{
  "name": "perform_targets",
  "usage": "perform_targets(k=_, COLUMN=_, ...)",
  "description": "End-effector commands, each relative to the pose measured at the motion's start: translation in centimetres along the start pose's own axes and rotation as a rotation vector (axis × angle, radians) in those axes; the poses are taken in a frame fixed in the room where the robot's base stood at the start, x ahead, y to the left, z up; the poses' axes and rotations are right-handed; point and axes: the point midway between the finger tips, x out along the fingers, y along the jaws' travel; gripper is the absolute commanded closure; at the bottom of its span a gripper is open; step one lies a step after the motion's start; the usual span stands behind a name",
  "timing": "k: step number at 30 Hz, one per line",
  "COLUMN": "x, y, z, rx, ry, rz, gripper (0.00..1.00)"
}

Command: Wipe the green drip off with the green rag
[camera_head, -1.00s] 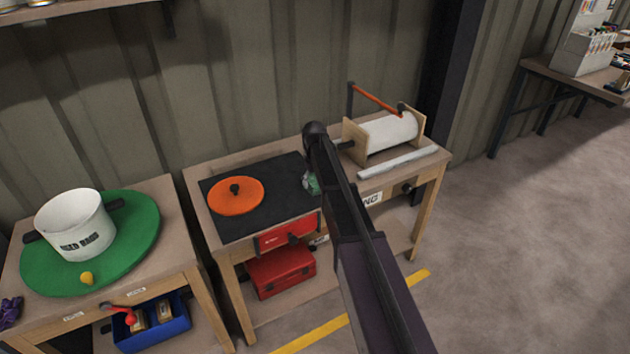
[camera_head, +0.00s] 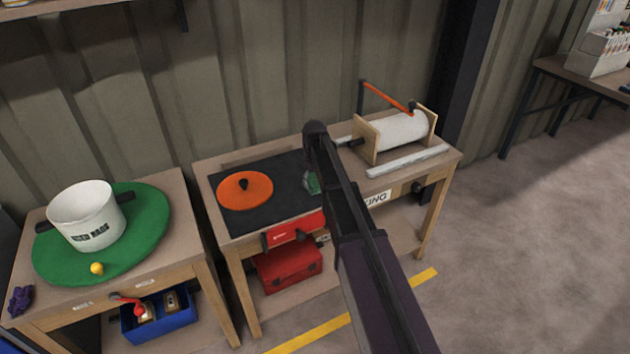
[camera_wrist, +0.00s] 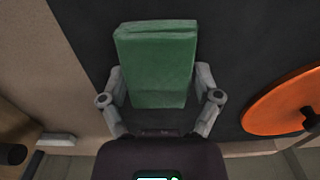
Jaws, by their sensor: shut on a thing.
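The green rag (camera_wrist: 156,62) is a folded, block-shaped green cloth. My gripper (camera_wrist: 160,84) is shut on it, with one finger on each side. In the head view a small bit of the rag (camera_head: 313,186) shows beside my arm, over the right part of the black mat (camera_head: 262,213). My arm hides most of my gripper there. The rag is over or on the mat; I cannot tell whether it touches. No green drip can be made out in either view; the rag and my arm cover part of the mat.
An orange disc (camera_head: 245,190) with a black knob lies on the mat's left. A paper roll (camera_head: 402,131) in a wooden stand and a pale bar (camera_head: 408,160) are on the right. On the left table, a white pot (camera_head: 88,215) stands on a green round mat (camera_head: 150,232).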

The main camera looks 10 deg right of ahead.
Motion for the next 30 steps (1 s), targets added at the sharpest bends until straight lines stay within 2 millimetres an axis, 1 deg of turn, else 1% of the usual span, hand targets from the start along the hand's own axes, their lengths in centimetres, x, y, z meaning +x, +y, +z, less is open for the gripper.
perform_targets(k=18, x=0.3, y=-3.5, z=0.0, rx=-0.002, ry=0.000, rz=-0.003, gripper=0.70)
perform_targets(k=30, x=0.4, y=-3.8, z=0.0, rx=-0.003, ry=0.000, rz=-0.006, gripper=0.70)
